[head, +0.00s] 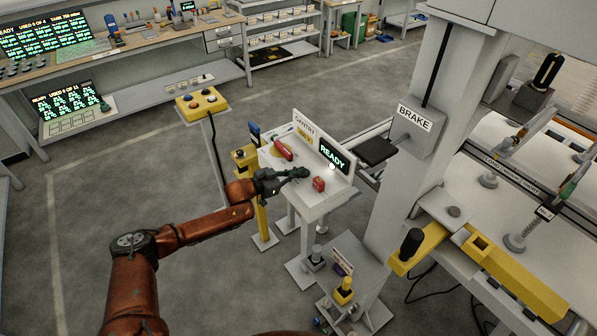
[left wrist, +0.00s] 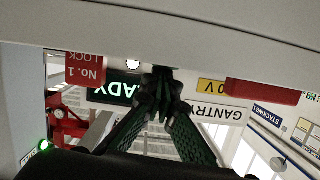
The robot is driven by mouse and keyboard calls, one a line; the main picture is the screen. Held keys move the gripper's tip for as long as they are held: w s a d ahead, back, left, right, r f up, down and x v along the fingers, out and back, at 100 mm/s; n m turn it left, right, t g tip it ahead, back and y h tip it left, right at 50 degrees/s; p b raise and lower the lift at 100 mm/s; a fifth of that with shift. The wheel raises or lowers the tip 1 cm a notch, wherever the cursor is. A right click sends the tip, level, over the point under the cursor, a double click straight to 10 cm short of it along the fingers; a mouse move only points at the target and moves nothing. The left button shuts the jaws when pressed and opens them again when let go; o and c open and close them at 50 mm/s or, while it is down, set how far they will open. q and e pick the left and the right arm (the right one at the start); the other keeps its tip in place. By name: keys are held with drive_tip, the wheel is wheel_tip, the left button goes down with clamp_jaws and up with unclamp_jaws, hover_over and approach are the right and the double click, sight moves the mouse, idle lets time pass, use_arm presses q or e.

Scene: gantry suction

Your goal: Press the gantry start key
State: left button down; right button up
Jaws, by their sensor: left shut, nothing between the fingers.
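The gantry console (head: 309,208) is a pale stand with a sloping top and an upright back panel. The panel carries a GANTRY label (head: 304,128), a yellow label (head: 304,136) and a lit READY display (head: 334,157). My left gripper (head: 306,172) is shut and empty, low over the console top between a red handle (head: 283,149) and a red block (head: 319,184). Its closed fingertips (left wrist: 161,80) also show in the left wrist view, in front of the display (left wrist: 117,90). I cannot pick out the start key, or tell whether the fingertips touch anything.
A small white lamp (head: 332,167) glows by the display. A yellow post (head: 259,215) stands left of the console, and a yellow button box (head: 201,102) farther left. The grey column with the BRAKE box (head: 413,125) stands close right. Open floor lies at left.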

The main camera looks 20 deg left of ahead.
use_arm(q)
drive_tip(key=r+p, duration=0.3)
drive_tip(key=r, duration=0.1)
drive_tip(key=shift+s+a, duration=0.25)
drive_tip(key=shift+s, duration=0.1)
drive_tip(key=b+v, duration=0.1)
drive_tip(key=v, duration=0.8)
drive_tip(key=shift+s, duration=0.1)
idle(0.3)
